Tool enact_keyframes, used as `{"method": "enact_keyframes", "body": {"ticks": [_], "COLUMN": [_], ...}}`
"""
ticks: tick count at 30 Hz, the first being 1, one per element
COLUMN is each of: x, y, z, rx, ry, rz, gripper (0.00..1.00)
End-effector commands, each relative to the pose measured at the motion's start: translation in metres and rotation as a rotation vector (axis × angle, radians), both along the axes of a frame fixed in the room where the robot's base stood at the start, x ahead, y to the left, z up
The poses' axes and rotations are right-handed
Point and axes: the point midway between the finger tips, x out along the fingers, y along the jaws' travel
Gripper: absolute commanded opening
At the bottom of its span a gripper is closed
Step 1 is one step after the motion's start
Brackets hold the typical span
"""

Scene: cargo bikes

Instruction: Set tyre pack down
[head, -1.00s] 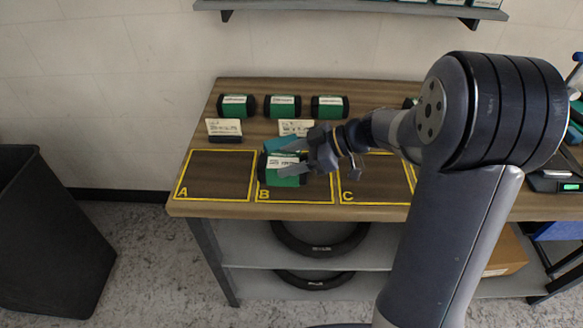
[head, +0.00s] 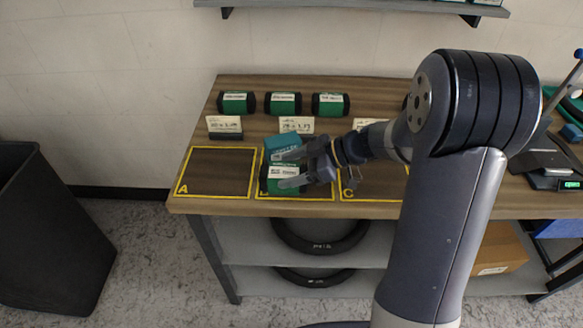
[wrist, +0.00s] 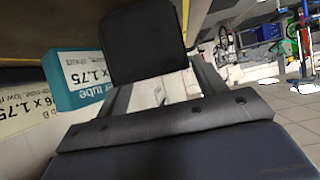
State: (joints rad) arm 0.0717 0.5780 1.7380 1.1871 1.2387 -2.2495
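The tyre pack (head: 284,173) is green with black ends and a white label. It is inside the yellow outline of bay B (head: 300,199), and its lower left part covers most of the letter B. My gripper (head: 291,169) reaches in from the right with one finger on each side of the pack, shut on it. In the wrist view the pack's black end (wrist: 145,42) shows between the fingers. I cannot tell whether its underside touches the table. A teal inner tube box (head: 281,147) sits just behind the pack, and in the wrist view (wrist: 80,78) it is on the left.
Bays A (head: 216,172) and C (head: 372,183) look empty, though my arm hides part of C. Three green packs (head: 283,103) stand along the back with size cards (head: 297,124) before them. A black bin (head: 50,230) stands left of the bench.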

Motion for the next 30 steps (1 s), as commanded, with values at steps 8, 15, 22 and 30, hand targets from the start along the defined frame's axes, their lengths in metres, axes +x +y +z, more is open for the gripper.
{"method": "enact_keyframes", "body": {"ticks": [8, 15, 22, 30], "x": [0.000, 0.000, -0.002, -0.006], "y": [0.000, 0.000, -0.043, -0.089], "z": [0.000, 0.006, 0.025, 0.051], "rx": [0.000, 0.000, 0.001, -0.001], "ry": [0.001, 0.002, -0.004, -0.002], "rz": [0.000, 0.000, -0.006, -0.004], "gripper": [0.77, 0.77, 0.77, 0.77]}}
